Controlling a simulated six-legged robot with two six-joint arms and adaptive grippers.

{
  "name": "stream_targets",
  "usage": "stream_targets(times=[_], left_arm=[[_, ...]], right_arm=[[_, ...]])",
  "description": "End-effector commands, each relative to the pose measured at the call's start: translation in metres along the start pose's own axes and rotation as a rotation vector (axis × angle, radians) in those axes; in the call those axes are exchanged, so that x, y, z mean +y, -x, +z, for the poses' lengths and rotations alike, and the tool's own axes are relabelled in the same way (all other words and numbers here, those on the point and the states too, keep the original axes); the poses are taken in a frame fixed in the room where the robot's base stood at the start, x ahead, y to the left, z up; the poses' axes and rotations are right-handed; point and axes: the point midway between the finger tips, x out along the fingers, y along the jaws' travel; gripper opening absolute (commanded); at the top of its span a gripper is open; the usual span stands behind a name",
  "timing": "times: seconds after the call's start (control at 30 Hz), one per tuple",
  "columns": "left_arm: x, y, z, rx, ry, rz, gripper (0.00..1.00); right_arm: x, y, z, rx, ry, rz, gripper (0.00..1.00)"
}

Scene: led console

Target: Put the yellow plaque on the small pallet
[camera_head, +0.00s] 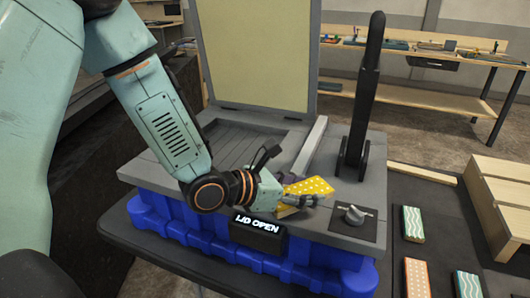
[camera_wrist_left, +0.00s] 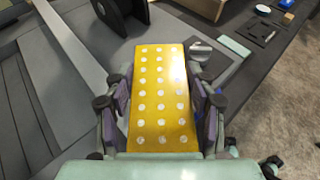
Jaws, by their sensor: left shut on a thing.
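The yellow plaque with white dots (camera_head: 309,187) is held in my left gripper (camera_head: 297,200), above the front of the grey console top. In the left wrist view the plaque (camera_wrist_left: 160,95) lies lengthwise between the two fingers, which are shut on its sides. A slatted wooden pallet (camera_head: 500,185) stands at the right edge of the head view, partly cut off; whether it is the small pallet I cannot tell. My right gripper is not in view.
The console's lid (camera_head: 258,50) is raised. Its display (camera_head: 258,224) reads "LID OPEN". A tall black lever (camera_head: 362,100) and a knob (camera_head: 354,214) stand right of the plaque. Teal wavy plaques (camera_head: 412,223) and an orange dotted one (camera_head: 417,278) lie on the dark surface.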

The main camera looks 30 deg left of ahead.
Motion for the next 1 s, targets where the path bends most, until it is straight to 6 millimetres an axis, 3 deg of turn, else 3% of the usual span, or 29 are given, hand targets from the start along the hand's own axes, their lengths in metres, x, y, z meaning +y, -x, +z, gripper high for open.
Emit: stream_targets(times=[0.03, 0.13, 0.47, 1.0], left_arm=[[-0.025, -0.002, -0.012, 0.009, -0.025, -0.055, 0.22], [-0.061, -0.003, -0.023, 0.004, -0.061, -0.136, 0.22], [-0.137, 0.001, -0.049, 0.005, -0.124, -0.311, 0.22], [-0.135, -0.022, -0.103, -0.001, -0.123, -0.307, 0.22]], right_arm=[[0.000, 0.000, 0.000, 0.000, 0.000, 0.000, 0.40], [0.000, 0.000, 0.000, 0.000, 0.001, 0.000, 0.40], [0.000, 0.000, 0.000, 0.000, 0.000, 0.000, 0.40], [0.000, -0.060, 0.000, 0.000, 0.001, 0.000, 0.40]])
